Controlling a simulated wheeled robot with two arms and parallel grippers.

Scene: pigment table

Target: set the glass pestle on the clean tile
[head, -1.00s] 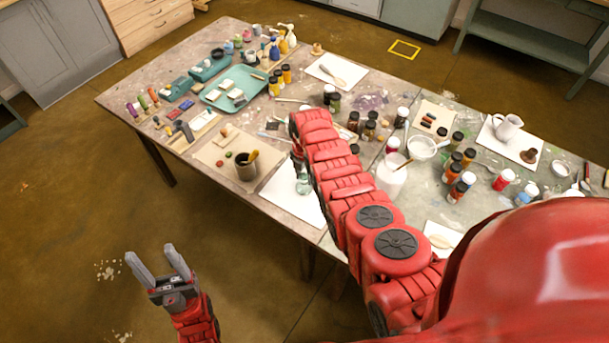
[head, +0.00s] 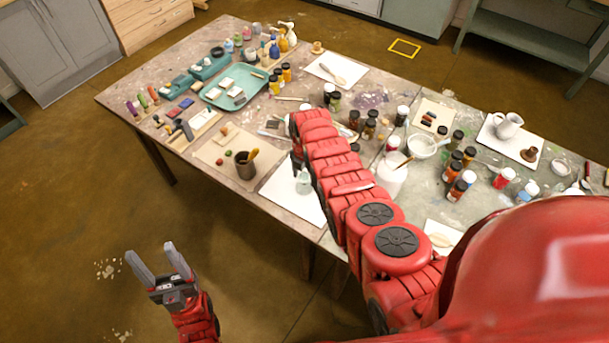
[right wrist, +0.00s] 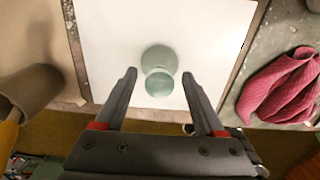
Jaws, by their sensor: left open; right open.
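The glass pestle (head: 303,184), pale green and see-through, stands on a white tile (head: 285,203) at the near edge of the table. In the right wrist view the pestle (right wrist: 159,83) is seen from above, upright on the white tile (right wrist: 200,30). My right gripper (right wrist: 159,75) is open, its fingertips on either side of the pestle in that picture, with visible gaps to it. My arm hides part of the right gripper in the head view. My left gripper (head: 150,254) is open and empty, off the table at the lower left.
A dark cup (head: 246,170) with a yellow-handled tool stands left of the tile; it also shows in the wrist view (right wrist: 35,88). A crumpled maroon cloth (right wrist: 282,88) lies right of the tile. Several jars and a teal tray (head: 213,101) crowd the table beyond.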

